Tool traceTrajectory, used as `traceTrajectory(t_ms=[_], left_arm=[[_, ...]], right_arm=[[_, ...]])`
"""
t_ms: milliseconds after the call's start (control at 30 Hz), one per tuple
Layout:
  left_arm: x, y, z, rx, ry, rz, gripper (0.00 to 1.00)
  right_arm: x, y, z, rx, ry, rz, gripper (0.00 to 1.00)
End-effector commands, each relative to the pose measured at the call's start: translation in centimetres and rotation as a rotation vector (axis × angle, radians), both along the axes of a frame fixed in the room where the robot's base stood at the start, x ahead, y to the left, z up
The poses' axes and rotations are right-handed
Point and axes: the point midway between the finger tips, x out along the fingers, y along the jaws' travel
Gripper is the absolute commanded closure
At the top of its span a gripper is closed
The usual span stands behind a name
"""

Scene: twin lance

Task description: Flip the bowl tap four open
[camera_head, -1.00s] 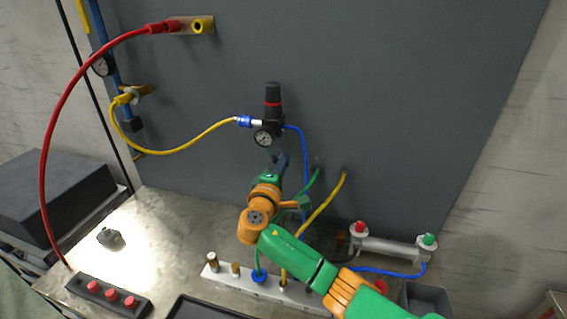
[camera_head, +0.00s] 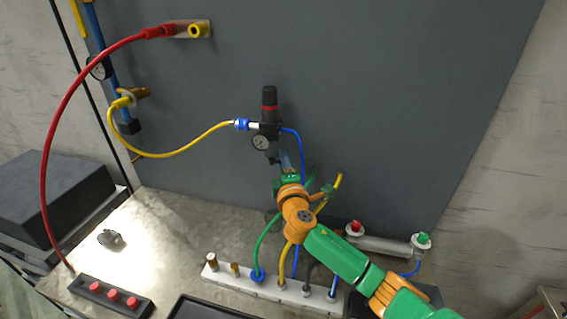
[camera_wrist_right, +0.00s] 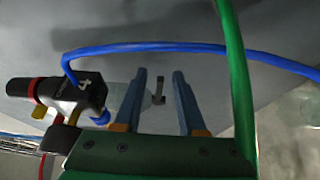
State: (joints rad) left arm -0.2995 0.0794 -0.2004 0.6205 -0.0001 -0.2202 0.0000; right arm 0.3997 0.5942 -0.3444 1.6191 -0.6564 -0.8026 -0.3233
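The regulator unit (camera_head: 267,125), with a black knob, red ring and gauge, hangs on the grey panel. In the right wrist view its black body (camera_wrist_right: 80,92) carries a white 4 and lies sideways. A clear bowl (camera_wrist_right: 117,92) extends from it towards my fingers, with a small dark piece (camera_wrist_right: 158,98) at its end, which looks like the bowl tap. My right gripper (camera_head: 285,160) is just below the regulator. In the wrist view its blue fingers (camera_wrist_right: 160,100) are apart, with the dark piece seen between them. Contact cannot be told. My left gripper is not in view.
A blue hose (camera_wrist_right: 190,46) and a green hose (camera_wrist_right: 236,80) pass close to my fingers. A white manifold (camera_head: 245,284) with several hoses stands below on the bench. A cylinder (camera_head: 385,245) lies to the right. A red hose (camera_head: 52,150) arcs at left.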

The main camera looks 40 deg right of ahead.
Motion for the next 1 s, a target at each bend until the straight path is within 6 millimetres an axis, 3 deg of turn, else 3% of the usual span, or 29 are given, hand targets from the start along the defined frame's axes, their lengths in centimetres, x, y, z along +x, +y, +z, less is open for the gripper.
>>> traceTrajectory(t_ms=[167,600,1000], left_arm=[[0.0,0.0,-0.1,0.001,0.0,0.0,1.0],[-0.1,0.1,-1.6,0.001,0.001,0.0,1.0],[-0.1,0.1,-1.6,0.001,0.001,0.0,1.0]], right_arm=[[-0.4,0.2,-0.1,0.0,0.0,0.0,0.6],[-5.8,2.9,-0.3,0.0,0.001,0.001,0.6],[-6.3,3.1,0.0,0.0,0.001,0.0,0.6]])
